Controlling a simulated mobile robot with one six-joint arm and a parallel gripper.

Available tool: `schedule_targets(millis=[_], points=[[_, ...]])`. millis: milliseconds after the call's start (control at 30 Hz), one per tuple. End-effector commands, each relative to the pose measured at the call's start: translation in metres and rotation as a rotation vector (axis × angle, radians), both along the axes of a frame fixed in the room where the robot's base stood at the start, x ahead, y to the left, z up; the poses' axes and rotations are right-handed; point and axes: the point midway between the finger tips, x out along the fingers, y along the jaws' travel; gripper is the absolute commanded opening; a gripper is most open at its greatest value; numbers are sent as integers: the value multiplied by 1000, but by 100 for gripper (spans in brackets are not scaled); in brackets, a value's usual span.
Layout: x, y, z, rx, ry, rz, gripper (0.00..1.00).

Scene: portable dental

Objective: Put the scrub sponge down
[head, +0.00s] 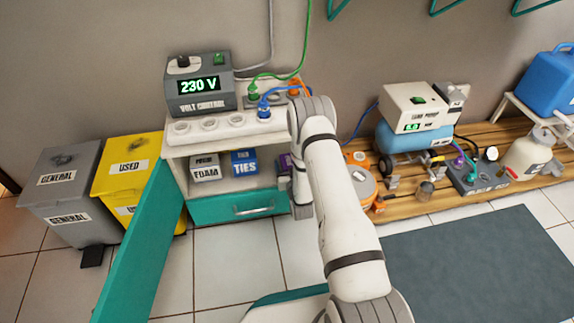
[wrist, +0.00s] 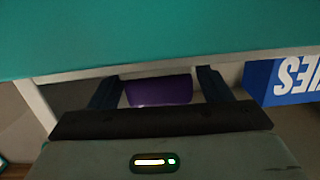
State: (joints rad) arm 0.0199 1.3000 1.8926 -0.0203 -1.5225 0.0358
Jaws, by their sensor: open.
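The scrub sponge seems to be the purple block (wrist: 160,90) between my fingertips in the wrist view. A bit of purple (head: 284,162) also shows at the right end of the cabinet shelf in the head view. My gripper (wrist: 160,88) is open, with one finger on each side of the purple block and narrow gaps beside it. In the head view my gripper (head: 284,182) is at the shelf opening, mostly hidden by my arm. The block's underside is hidden, so I cannot tell how it rests.
A blue TIES box (head: 244,162) and a white FOAM box (head: 205,167) stand on the shelf, left of my gripper in the head view. The teal drawer (head: 238,206) is below. A teal panel (head: 140,245) stands at the left.

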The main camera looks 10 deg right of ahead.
Motion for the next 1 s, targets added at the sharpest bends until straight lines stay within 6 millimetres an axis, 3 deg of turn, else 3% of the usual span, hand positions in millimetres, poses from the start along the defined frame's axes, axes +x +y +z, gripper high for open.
schedule_targets(millis=[500,700,1000], points=[[-100,-1,11,0,5,-1,72],[-114,-1,12,0,3,-1,72],[-115,-1,11,0,2,-2,72]])
